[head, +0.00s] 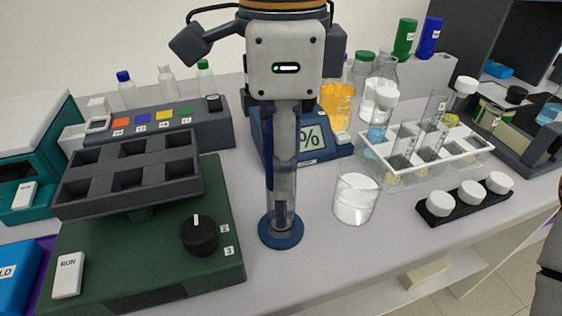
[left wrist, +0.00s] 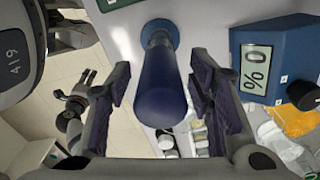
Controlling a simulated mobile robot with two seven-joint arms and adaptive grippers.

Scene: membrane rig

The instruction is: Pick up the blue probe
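The blue probe (left wrist: 163,88) is a dark blue cylinder standing upright. In the head view only a narrow blue strip (head: 269,150) of it shows behind a gripper finger.
A percent display device (head: 312,137) stands close behind the probe. A beaker (head: 357,200) and a white tube rack (head: 466,157) are to the right. A green shaker (head: 150,262) with a dark rack is to the left. Bare bench lies in front of the base.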

